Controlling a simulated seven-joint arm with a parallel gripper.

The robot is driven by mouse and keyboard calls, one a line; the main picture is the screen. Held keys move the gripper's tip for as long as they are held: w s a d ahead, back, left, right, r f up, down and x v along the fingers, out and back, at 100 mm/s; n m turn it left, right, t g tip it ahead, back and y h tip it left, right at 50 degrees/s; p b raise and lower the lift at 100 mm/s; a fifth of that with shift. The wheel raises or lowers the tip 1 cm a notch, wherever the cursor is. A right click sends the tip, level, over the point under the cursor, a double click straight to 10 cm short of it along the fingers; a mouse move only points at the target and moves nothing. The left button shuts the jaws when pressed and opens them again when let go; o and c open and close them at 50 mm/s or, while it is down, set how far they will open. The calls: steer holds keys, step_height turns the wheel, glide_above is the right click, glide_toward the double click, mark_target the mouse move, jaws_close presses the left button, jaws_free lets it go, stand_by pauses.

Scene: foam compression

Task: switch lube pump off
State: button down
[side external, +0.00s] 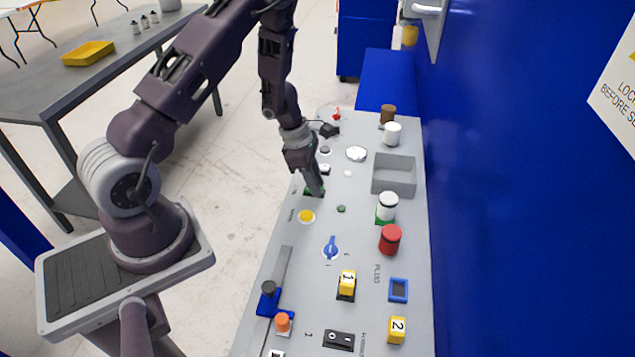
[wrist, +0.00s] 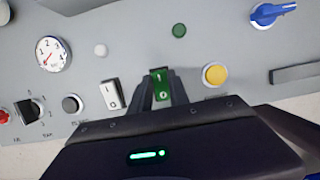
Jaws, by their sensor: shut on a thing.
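A green rocker switch (wrist: 160,78) with white marks sits on the grey panel (side external: 290,310). In the wrist view my gripper (wrist: 162,92) has its fingers at either side of this switch, shut on it. In the side view my gripper (side external: 317,190) points down at the panel, and its fingertips hide most of the green switch (side external: 308,191). A white rocker switch (wrist: 112,94) is just left of the fingers in the wrist view. I cannot read which switch is labelled lube pump, nor tell the green rocker's position for certain.
A grey bin (side external: 393,174) and several jars stand along the blue wall (side external: 480,190).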

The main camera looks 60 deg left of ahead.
mark_target(306, 188)
stand_by(0.3)
steer(key=c, duration=1.2)
jaws_free()
steer(key=shift+c, duration=0.2)
steer(key=v, duration=0.7)
steer(key=shift+s+a, duration=0.15)
steer(key=shift+s, duration=0.05)
steer(key=shift+r, duration=0.1)
